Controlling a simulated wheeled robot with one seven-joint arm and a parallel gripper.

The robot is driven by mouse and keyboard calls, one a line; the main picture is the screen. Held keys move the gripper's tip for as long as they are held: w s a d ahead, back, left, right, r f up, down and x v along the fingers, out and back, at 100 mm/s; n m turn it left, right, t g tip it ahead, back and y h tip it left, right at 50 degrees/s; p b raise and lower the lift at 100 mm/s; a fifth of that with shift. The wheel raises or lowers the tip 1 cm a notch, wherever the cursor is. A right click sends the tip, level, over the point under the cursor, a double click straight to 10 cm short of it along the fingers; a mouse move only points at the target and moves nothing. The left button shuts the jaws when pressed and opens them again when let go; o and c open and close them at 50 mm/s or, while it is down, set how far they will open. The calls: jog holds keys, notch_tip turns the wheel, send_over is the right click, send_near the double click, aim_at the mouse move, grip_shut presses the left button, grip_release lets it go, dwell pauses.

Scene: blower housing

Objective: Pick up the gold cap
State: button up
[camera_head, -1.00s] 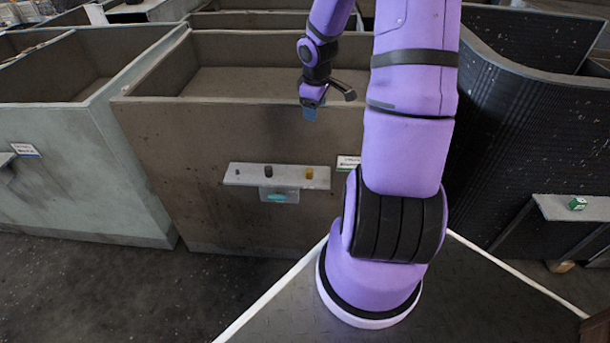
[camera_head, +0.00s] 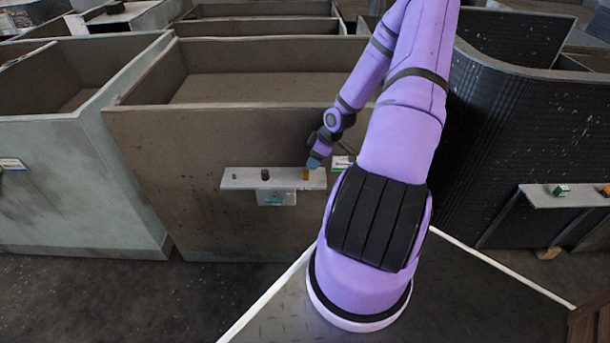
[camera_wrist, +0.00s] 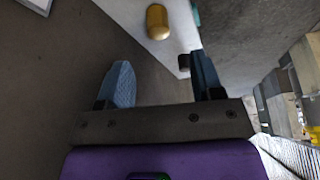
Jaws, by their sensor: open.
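The gold cap (camera_head: 306,174) stands at the right end of a small pale shelf (camera_head: 240,181) on the front of a brown bin. In the wrist view the gold cap (camera_wrist: 157,22) is a short rounded cylinder beyond the fingertips, between their lines and apart from both. My gripper (camera_head: 314,162) is right by the cap in the head view, at the shelf's right end. Its two blue fingers are spread with nothing between them in the wrist view (camera_wrist: 163,78).
A dark cylinder (camera_head: 265,174) stands mid-shelf, and a smaller dark piece (camera_head: 233,176) stands at its left end. A dark object (camera_wrist: 184,62) shows near the right finger. The brown bin wall (camera_head: 200,135) rises behind the shelf. Another shelf (camera_head: 570,198) holds a green box (camera_head: 561,190).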

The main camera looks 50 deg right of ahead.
aim_at(306, 171)
jog(key=shift+x, duration=4.25)
jog(key=shift+w+d, duration=0.1)
jog(key=shift+w, duration=0.05)
jog(key=c, duration=1)
